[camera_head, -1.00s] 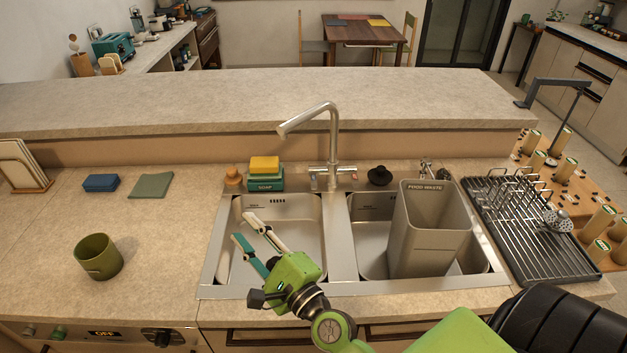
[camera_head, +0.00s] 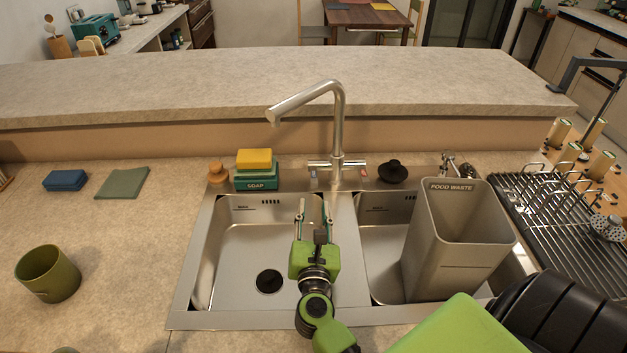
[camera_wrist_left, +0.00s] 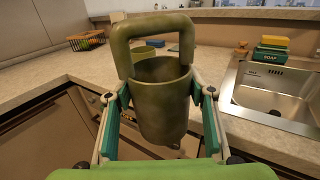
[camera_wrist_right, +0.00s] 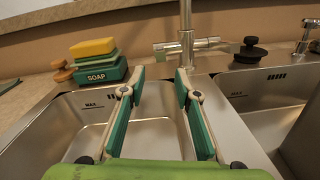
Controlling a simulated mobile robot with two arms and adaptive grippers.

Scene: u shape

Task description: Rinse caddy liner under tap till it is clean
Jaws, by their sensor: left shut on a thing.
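An olive-green pail-like liner with a raised handle (camera_wrist_left: 160,110) is in the left wrist view. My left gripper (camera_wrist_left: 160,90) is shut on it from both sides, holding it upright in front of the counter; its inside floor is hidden. Dark blotches show on its walls. The steel tap (camera_head: 338,120) stands behind the sink, its spout reaching left over the left basin, with no water visible. My right gripper (camera_head: 314,205) is open and empty above the right side of the left basin (camera_head: 235,245), fingers pointing at the tap; its fingers also show apart in the right wrist view (camera_wrist_right: 160,78).
A grey food-waste bin (camera_head: 450,265) stands in the right basin. A green soap box (camera_head: 257,182) with a yellow sponge (camera_head: 254,159) sits behind the left basin. An olive pot (camera_head: 47,274) stands on the left counter. A drying rack (camera_head: 560,220) is at the right.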

